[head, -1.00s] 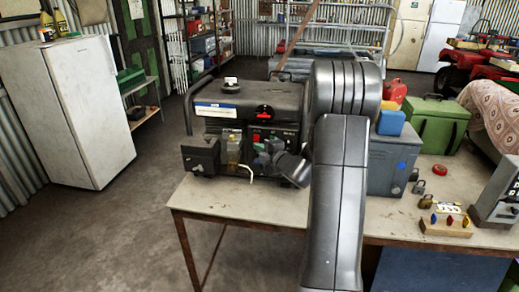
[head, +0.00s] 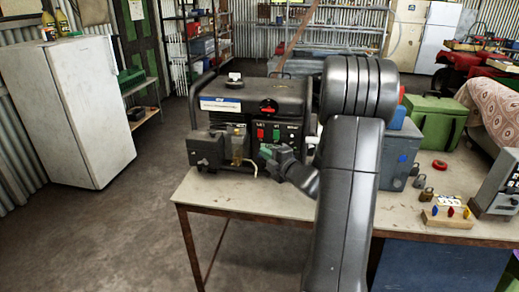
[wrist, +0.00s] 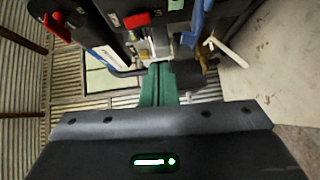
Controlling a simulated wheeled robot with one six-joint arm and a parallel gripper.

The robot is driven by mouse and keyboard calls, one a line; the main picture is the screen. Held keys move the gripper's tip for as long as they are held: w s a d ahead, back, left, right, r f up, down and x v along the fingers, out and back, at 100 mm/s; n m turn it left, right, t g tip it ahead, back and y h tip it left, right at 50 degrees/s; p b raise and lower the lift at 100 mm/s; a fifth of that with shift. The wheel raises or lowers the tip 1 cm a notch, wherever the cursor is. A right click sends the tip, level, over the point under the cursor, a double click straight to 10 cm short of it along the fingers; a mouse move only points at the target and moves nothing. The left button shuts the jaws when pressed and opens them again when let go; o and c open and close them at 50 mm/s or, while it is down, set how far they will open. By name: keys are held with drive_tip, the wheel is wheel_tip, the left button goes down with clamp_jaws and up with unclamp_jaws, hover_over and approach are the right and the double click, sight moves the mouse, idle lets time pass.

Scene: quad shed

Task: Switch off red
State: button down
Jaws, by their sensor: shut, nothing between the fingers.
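The generator (head: 240,92) stands on the bench, its front panel facing me. A red switch (head: 261,133) and a green switch (head: 276,134) sit side by side on the panel, each under a small white label. My gripper (head: 267,151) is shut and empty, its green fingertips just below and in front of the switches. In the wrist view the shut fingers (wrist: 160,84) point toward the generator, apart from the red switch (wrist: 137,20). The green switch (wrist: 175,4) is at the top edge. I cannot tell the red switch's position.
The bench (head: 240,196) is clear in front of the generator. A grey box (head: 394,155), a red tape roll (head: 440,163), padlocks and a wooden block (head: 447,216) with coloured pegs are to the right. A white fridge (head: 78,110) stands left.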

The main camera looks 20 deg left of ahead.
drive_tip(key=f+v, duration=0.1)
drive_tip(key=v, duration=0.5)
drive_tip(key=shift+w+d+b, duration=0.2)
drive_tip(key=shift+d+b, duration=0.1)
drive_tip(key=shift+d, duration=0.1)
drive_tip(key=shift+f, duration=0.15)
